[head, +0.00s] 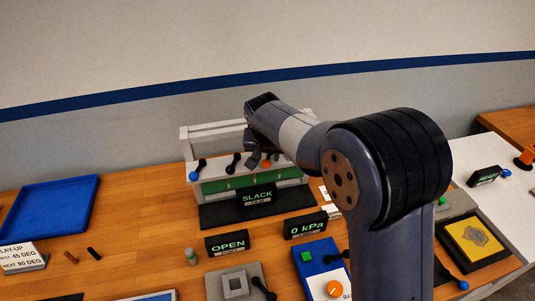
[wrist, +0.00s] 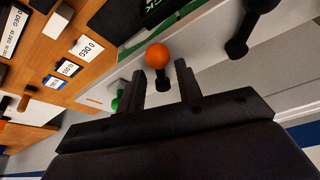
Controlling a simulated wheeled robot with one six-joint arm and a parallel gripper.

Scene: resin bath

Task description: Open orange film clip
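The orange film clip shows in the wrist view as an orange ball (wrist: 158,55) on a short black lever at a pale rail (wrist: 215,38). My gripper (wrist: 161,72) is open, with one finger on each side of the black lever. The ball shows just beyond the fingertips, and I cannot tell whether they touch it.
Along the rail are a blue-knobbed lever (head: 194,176), a green knob (wrist: 117,102) and other black levers (wrist: 240,45). A SLACK sign (head: 257,198) stands before the frame. OPEN (head: 228,243) and 0 kPa (head: 305,225) signs stand nearer. A blue tray (head: 50,208) is left.

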